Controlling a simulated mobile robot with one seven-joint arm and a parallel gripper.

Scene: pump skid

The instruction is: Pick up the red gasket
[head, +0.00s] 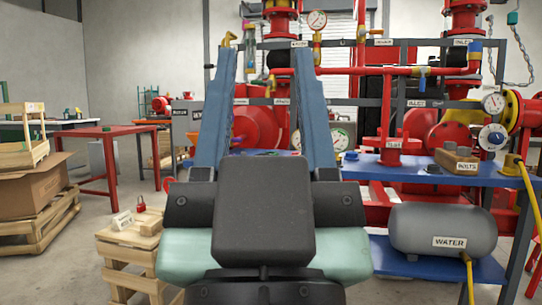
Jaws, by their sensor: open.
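My gripper (264,48) fills the middle of the head view, seen from behind. Its two long blue fingers stand wide apart and point away from me, with nothing visible between the tips. I cannot pick out the red gasket with certainty among the many red parts. A small red thing (168,183) shows left of my gripper, partly hidden, and I cannot tell what it is. Small coloured items (262,153) show low between the fingers, too small to identify. My gripper's body hides much of the area in front of me.
A blue bench (468,179) at the right bears a red flanged pipe piece (393,152) and a wooden bolts box (457,160). A grey water tank (442,231) sits below. Wooden crates (125,250) and a red table (98,133) stand left. Open floor shows between them.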

